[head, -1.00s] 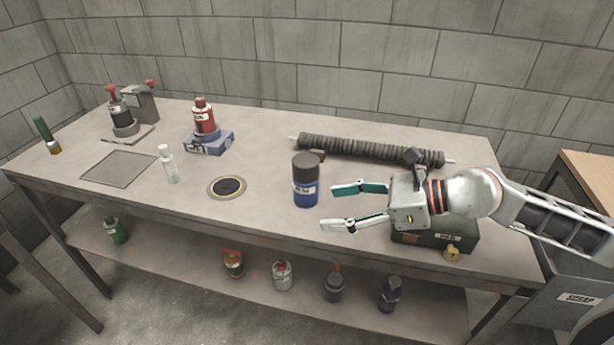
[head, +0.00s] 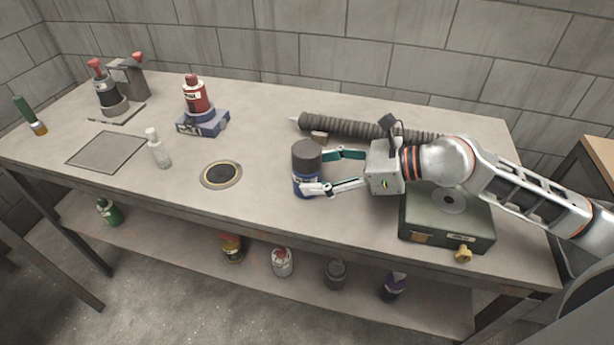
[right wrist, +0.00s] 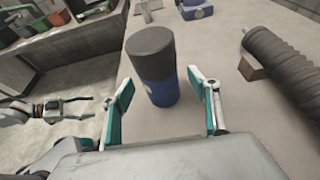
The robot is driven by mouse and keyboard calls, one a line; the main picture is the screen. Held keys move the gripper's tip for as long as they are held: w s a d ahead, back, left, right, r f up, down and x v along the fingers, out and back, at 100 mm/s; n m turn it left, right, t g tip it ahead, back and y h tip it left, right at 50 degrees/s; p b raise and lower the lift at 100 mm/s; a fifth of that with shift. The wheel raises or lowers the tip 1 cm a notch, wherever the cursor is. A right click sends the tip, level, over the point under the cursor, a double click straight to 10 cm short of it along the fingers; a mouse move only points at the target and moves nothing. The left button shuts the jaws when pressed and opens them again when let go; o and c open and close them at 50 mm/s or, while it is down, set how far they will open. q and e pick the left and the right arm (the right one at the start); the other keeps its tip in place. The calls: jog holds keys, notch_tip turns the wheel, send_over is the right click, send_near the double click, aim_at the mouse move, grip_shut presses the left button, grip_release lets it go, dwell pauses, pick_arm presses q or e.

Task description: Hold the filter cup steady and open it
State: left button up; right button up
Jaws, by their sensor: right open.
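The filter cup, a blue cylinder with a dark grey lid (head: 307,168), stands upright on the bench. My right gripper (head: 316,171) is open, with one finger behind the cup and one in front of it, low on the blue body. In the right wrist view the cup (right wrist: 155,75) stands just ahead of and between the two open fingers (right wrist: 161,86), with gaps visible on both sides. My left gripper (right wrist: 85,107) shows only in the right wrist view, at the left, with its fingers apart and empty, away from the cup.
A green box (head: 446,225) sits under my right forearm. A dark ribbed tube (head: 360,126) lies behind the gripper. A round ringed recess (head: 221,174) and a clear bottle (head: 157,150) are to the left. A red bottle (head: 195,96) stands on a blue block (head: 203,122).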

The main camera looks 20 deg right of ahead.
aim_at(318, 172)
jog(key=shift+x, duration=1.55)
jog(key=c, duration=1.3)
jog(key=shift+o, duration=0.2)
jog(key=shift+r, duration=0.1)
